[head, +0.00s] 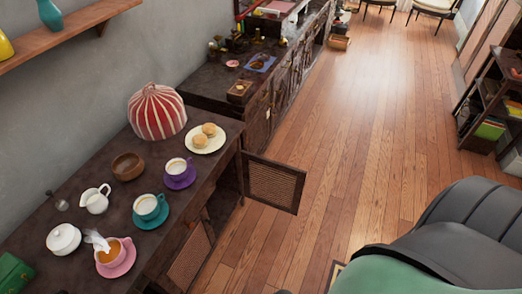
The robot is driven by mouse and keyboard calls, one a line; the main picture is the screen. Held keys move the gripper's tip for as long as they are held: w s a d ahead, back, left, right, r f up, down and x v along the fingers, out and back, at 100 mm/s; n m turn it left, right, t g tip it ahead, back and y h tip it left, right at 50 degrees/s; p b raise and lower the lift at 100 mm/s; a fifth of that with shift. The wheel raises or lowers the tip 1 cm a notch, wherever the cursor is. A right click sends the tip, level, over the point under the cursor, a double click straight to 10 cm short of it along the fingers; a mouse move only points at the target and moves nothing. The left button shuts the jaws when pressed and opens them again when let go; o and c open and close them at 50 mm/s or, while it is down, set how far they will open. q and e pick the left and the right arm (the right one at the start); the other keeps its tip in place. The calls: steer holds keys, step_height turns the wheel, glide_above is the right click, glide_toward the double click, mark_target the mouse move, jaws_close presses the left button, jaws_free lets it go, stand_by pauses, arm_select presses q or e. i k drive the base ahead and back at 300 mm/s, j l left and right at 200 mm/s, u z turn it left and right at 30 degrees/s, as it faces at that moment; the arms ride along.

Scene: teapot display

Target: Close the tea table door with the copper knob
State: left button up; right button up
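The dark wooden tea table (95,168) stands along the left wall. One of its doors (272,184), with a dark frame and a brown woven panel, stands open at the far end, swung out over the floor. The cabinet opening beside it shows dark inside. A second woven door panel (190,258) shows nearer on the table's front. I cannot make out a copper knob on either door; it is hidden or too small. Neither of my grippers is in view.
Cups, a red-striped dome (156,111) and a plate of pastries (203,138) stand on the table. A dark armchair (455,235) with a green cover fills the lower right. A cabinet (255,85) stands beyond. The wood floor (345,150) between is clear.

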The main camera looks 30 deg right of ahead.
mark_target(276, 184)
steer(key=l+u, duration=0.15)
steer(key=l, duration=0.45)
steer(key=l+u, duration=0.15)
steer(key=l, duration=0.5)
steer(key=k+l+u, duration=0.15)
steer(key=l, duration=0.45)
steer(key=k+l+u, duration=0.15)
steer(key=l, duration=0.45)
steer(key=l+u, duration=0.15)
steer(key=l, duration=0.3)
steer(key=k+l+u, duration=0.15)
steer(key=l, duration=0.25)
steer(key=l+u, duration=0.15)
steer(key=l, duration=0.25)
steer(key=k+l+u, duration=0.15)
steer(key=l, duration=0.25)
steer(key=k+l+u, duration=0.15)
steer(key=l, duration=0.25)
steer(key=k+l+u, duration=0.15)
steer(key=l, duration=0.25)
steer(key=k+l+u, duration=0.15)
steer(key=l, duration=0.2)
steer(key=l+u, duration=0.45)
steer(key=l, duration=1.1)
steer(key=i+l+u, duration=0.15)
steer(key=l, duration=0.25)
